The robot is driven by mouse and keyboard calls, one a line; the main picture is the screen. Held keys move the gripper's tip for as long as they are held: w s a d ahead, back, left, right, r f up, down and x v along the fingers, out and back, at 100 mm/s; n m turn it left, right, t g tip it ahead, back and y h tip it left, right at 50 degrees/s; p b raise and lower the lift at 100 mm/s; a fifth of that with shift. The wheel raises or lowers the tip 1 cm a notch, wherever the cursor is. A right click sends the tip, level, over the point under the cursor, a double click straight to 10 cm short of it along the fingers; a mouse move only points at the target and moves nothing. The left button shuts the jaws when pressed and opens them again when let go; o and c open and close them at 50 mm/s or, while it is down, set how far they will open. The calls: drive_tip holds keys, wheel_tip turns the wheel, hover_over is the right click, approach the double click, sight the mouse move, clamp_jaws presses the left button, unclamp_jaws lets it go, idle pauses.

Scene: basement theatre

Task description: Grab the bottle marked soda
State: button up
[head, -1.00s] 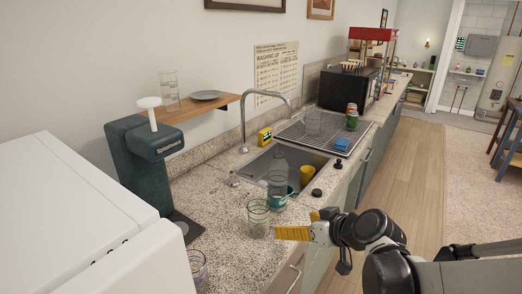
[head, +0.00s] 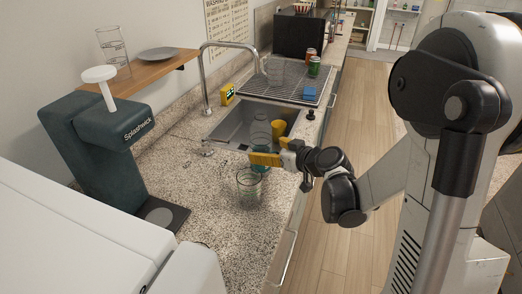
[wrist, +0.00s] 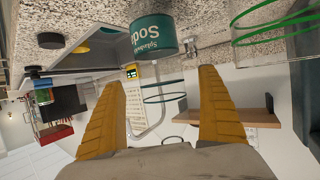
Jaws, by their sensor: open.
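The soda bottle is clear with a teal band and stands on the speckled counter by the sink; its clear upper part (head: 261,130) shows in the head view. In the wrist view, which is upside down, its teal label (wrist: 153,34) reads "Soda". My gripper (head: 262,159) is level with the bottle, its yellow fingers partly covering it in the head view. In the wrist view my gripper (wrist: 161,80) is open, and the bottle appears between the two fingers, just beyond the tips. I cannot tell whether they touch.
A clear glass with green rings (head: 248,188) stands close beside the bottle, on the near side. The sink (head: 232,122) with a yellow cup (head: 278,128) is behind. A teal dispenser (head: 100,150) stands left. Cans (head: 314,67) stand on the drying rack (head: 285,90).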

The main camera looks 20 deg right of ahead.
sight(261, 148)
drive_tip(key=b+x, duration=0.1)
drive_tip(key=x, duration=0.3)
drive_tip(key=shift+w+f, duration=0.1)
drive_tip(key=shift+f, duration=0.1)
drive_tip(key=shift+r, duration=0.1)
drive_tip(key=c, duration=1.1)
